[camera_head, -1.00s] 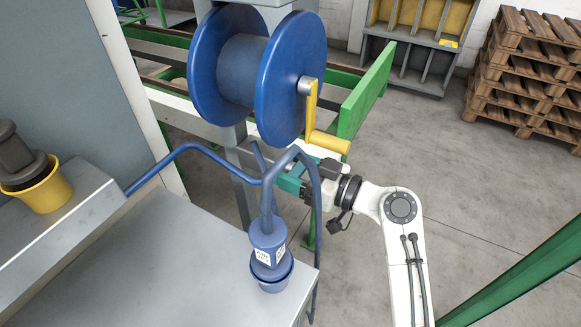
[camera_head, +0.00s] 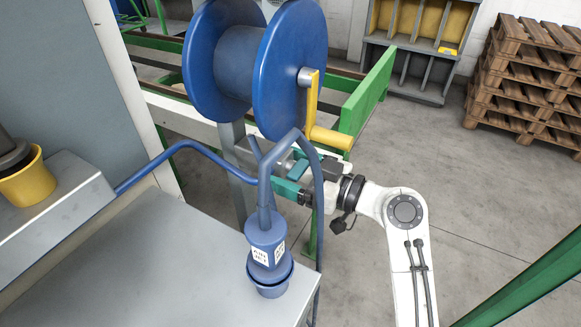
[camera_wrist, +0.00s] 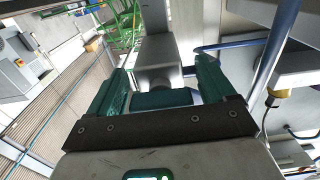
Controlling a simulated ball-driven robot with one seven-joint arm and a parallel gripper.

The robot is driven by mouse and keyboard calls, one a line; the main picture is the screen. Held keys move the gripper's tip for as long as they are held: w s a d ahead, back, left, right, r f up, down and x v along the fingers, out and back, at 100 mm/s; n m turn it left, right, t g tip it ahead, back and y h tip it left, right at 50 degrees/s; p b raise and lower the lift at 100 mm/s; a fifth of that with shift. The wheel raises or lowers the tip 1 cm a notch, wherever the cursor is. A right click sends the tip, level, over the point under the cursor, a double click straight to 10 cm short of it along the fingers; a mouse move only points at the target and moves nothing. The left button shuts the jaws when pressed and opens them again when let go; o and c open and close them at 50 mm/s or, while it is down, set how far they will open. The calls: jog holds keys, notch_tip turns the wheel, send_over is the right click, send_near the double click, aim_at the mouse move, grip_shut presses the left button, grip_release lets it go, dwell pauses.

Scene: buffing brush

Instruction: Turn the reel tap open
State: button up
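The blue hose reel (camera_head: 236,65) stands on a grey post, with a yellow crank (camera_head: 313,105) on its right side. My gripper (camera_head: 287,176) is below the reel beside the post, partly hidden by the blue hose. In the wrist view, its two green fingers are apart, with a grey block (camera_wrist: 157,76) on the post ahead between the fingertips. A teal piece (camera_wrist: 163,98) lies across the gap in front of the palm; I cannot tell whether it belongs to the gripper. I cannot make out the tap's handle clearly in either view.
A blue nozzle (camera_head: 267,247) sits in a blue holder at the grey cabinet's (camera_head: 165,265) right edge; its hose passes in front of my gripper. A yellow cup (camera_head: 27,182) is at the left. Green-edged rails run behind the reel. The floor to the right is open towards the pallets (camera_head: 530,75).

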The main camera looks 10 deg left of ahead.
jog(key=shift+r, duration=0.1)
jog(key=v, duration=1)
jog(key=shift+s+d, duration=0.15)
jog(key=shift+d, duration=0.25)
